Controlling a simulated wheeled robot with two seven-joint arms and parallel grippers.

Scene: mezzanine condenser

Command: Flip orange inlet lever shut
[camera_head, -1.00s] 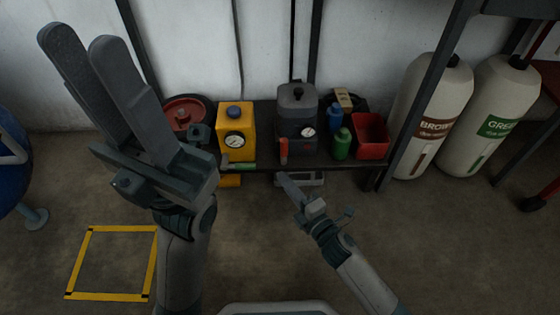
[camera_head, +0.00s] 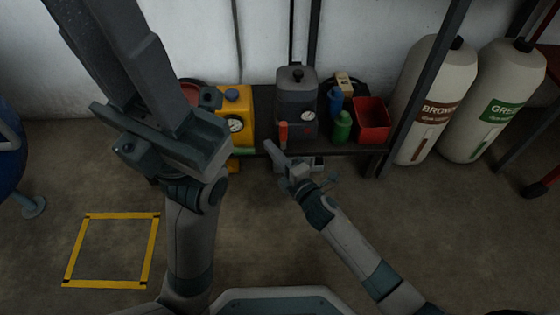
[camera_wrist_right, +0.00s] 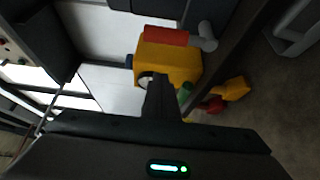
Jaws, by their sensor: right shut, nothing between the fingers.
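The orange lever (camera_head: 283,133) stands upright on the front of the dark grey unit (camera_head: 297,98). In the right wrist view the lever (camera_wrist_right: 165,37) shows as an orange-red bar with a grey pivot (camera_wrist_right: 208,35) at its lower end. My right gripper (camera_head: 269,146) is shut and empty, just left of the lever and low by its foot. In the wrist view its dark fingers (camera_wrist_right: 160,90) show apart from the lever. My left gripper (camera_head: 105,45) is raised large at the left. Its fingers are spread, with the tips cut off by the top edge.
A yellow unit (camera_head: 237,104) with a gauge stands left of the grey unit, partly behind my left gripper. Green and blue bottles and a red bin (camera_head: 371,121) are at the right of the shelf. White cylinders (camera_head: 427,90) stand beyond a dark post.

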